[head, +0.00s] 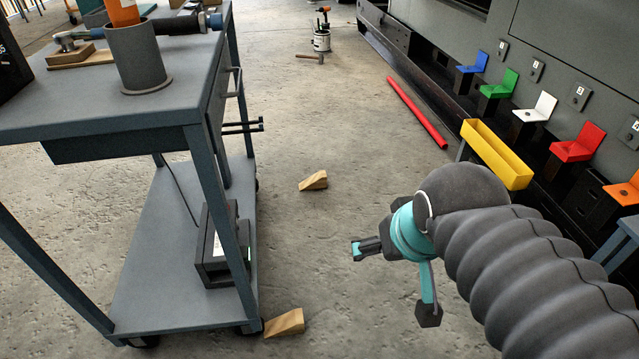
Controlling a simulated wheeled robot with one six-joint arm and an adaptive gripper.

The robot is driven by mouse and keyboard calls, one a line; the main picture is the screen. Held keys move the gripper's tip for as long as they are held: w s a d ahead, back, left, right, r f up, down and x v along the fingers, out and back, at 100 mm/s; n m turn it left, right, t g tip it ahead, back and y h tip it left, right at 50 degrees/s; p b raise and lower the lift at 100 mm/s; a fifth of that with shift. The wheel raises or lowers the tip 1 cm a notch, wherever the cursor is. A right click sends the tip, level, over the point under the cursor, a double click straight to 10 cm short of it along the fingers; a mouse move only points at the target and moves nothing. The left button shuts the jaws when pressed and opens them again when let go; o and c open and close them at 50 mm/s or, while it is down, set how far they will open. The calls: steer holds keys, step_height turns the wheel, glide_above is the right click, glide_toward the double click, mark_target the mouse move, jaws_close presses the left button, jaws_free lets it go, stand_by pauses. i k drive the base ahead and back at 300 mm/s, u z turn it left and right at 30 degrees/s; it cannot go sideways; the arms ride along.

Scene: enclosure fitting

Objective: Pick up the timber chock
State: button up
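Two wedge-shaped timber chocks lie on the concrete floor. One chock (314,181) is in the middle of the head view, to the right of the trolley and clear of it. The other chock (286,323) is near the bottom edge, beside the trolley's front right wheel; I cannot tell if it touches the wheel. My gripper (394,282) is right of both chocks, held above the floor. Its two fingers are spread apart, one toward the left and one downward, with bare floor showing between them. It is open and empty.
A grey trolley (150,262) fills the left, with a dark box (212,245) on its lower shelf. A red bar (416,112), a hammer (311,58) and a can (321,40) are farther back. A yellow bin (495,155) stands right, by the grey cabinet. Floor between is clear.

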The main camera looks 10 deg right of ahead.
mark_target(318, 181)
steer(key=z, duration=0.65)
steer(key=i, duration=2.25)
steer(key=u, duration=0.75)
